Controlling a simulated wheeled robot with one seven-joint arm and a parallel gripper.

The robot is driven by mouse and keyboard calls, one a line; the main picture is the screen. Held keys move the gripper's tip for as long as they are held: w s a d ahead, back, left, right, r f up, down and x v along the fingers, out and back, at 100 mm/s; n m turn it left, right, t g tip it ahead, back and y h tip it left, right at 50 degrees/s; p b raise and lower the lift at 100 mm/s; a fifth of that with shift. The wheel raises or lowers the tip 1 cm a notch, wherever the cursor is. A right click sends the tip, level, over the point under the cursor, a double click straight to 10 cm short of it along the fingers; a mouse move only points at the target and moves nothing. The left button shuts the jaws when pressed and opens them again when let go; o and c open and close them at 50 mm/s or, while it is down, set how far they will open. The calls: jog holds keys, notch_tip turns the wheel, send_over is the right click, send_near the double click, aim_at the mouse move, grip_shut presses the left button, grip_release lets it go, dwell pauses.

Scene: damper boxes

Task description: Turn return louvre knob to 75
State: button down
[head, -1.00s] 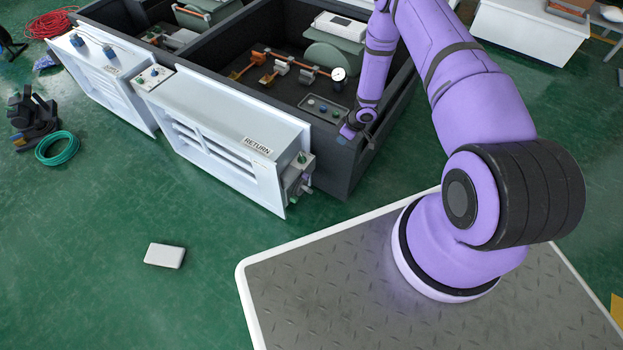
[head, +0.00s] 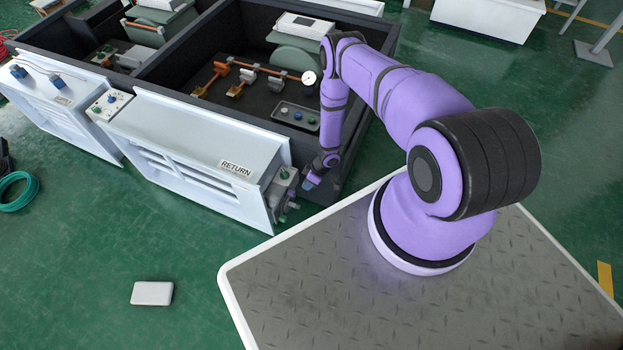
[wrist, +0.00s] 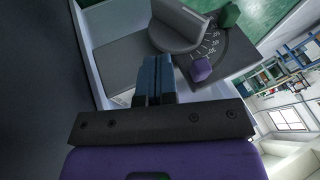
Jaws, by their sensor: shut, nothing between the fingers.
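The white louvre box labelled RETURN (head: 237,168) stands at the front of the dark open crate in the head view. In the wrist view a large grey bar-shaped knob (wrist: 182,27) sits on a dark dial (wrist: 228,48) with white scale marks; the numbers are too small to read surely. My gripper (head: 309,184) is beside the end panel. Its blue fingers (wrist: 155,78) are shut and empty, close to the grey knob; contact cannot be told.
In the wrist view a purple block (wrist: 202,69) and a green knob (wrist: 229,15) sit by the dial. The crate's dark wall (head: 350,165) stands close to my forearm. Another white louvre box (head: 65,115) is at left. Green floor in front is mostly clear.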

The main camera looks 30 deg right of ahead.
aim_at(293, 205)
jog(key=s+a+f, duration=0.2)
jog(key=a+f, duration=0.2)
jog(key=shift+a+f, duration=0.25)
jog(key=shift+a, duration=0.05)
dwell(0.5)
